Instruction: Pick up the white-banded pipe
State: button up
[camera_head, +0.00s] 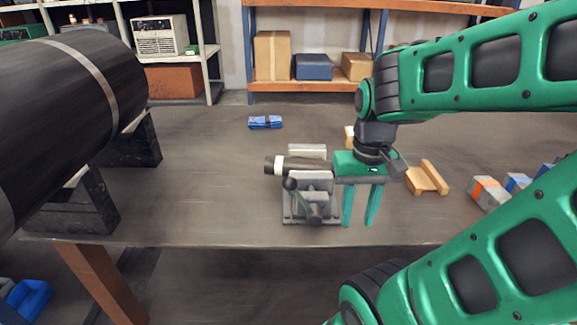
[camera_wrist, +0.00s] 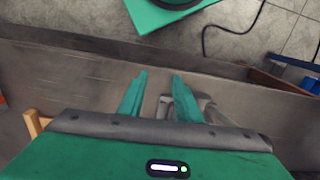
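The white-banded pipe (camera_head: 299,165) is a short dark cylinder lying level across a grey vise (camera_head: 297,207) in the head view. Its white band (camera_head: 278,166) is near its left end; its right end runs toward my gripper and is partly hidden. My gripper (camera_head: 358,222) points down just right of the vise, with its two green fingers apart and nothing seen between them. In the wrist view, my gripper (camera_wrist: 160,75) also shows spread fingers, with grey vise parts (camera_wrist: 195,100) beside and behind them. I cannot make out the pipe there.
A large black pipe (camera_head: 70,100) on dark supports fills the left of the workbench (camera_head: 200,190). A wooden stand (camera_head: 427,178) and small boxes (camera_head: 488,193) are at the right. Bench left of the vise is clear.

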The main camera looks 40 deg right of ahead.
jog(key=shift+o, duration=0.4)
jog(key=shift+d, duration=0.15)
jog(key=o, duration=0.4)
jog(key=shift+s+r, duration=0.25)
jog(key=shift+s, duration=0.1)
jog(key=n+t+y, duration=0.3)
jog(key=n, duration=1.2)
send_near(302, 159)
jog(key=shift+s, duration=0.25)
jog(key=shift+w+f+n, duration=0.2)
jog(key=shift+n, duration=0.2)
jog(key=shift+x, duration=5.2)
